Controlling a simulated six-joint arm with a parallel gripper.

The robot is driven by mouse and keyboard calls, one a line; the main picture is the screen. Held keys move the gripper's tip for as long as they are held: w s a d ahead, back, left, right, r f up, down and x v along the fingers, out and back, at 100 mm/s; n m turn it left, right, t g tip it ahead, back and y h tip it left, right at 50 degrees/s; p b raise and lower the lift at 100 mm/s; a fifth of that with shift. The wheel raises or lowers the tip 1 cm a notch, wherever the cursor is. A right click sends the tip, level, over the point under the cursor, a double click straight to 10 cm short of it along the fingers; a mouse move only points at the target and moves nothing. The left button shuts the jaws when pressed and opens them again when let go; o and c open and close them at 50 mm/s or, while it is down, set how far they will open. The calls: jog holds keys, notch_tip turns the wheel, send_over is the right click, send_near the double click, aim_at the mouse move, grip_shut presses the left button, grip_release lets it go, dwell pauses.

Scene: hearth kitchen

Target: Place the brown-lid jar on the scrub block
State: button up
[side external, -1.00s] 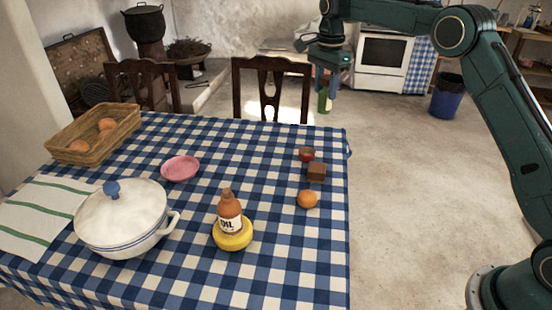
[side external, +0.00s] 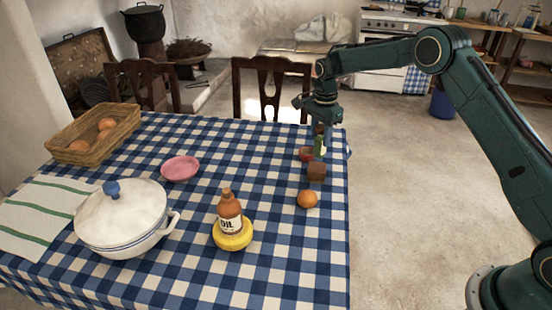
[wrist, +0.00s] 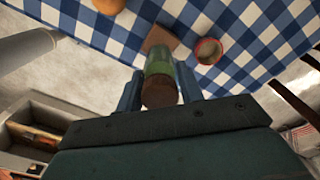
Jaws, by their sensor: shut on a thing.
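The brown-lid jar has a green body (side external: 319,148) and hangs upright in my gripper (side external: 320,134). In the wrist view its brown lid (wrist: 160,93) sits between the two fingers. The scrub block (side external: 316,171), a small brown block, lies on the checked tablecloth near the table's right edge. The jar is just above and slightly behind the block in the side view. In the wrist view the block (wrist: 160,38) shows beyond the jar's lower end, partly hidden by it. I cannot tell whether they touch.
A small red cup (side external: 304,154) stands close beside the block, and an orange round fruit (side external: 307,199) lies in front. An oil bottle (side external: 230,213) on a yellow base, a white pot (side external: 122,220) and a pink dish (side external: 180,168) stand further left. The table's right edge (side external: 348,200) is close.

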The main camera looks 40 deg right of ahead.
aim_at(320, 146)
jog(key=shift+f, duration=2.15)
jog(key=shift+f, duration=0.15)
jog(key=o, duration=1)
jog(key=shift+o, duration=0.2)
notch_tip(320, 146, up, 12)
jog(key=shift+f, duration=0.15)
jog(key=shift+r, duration=0.3)
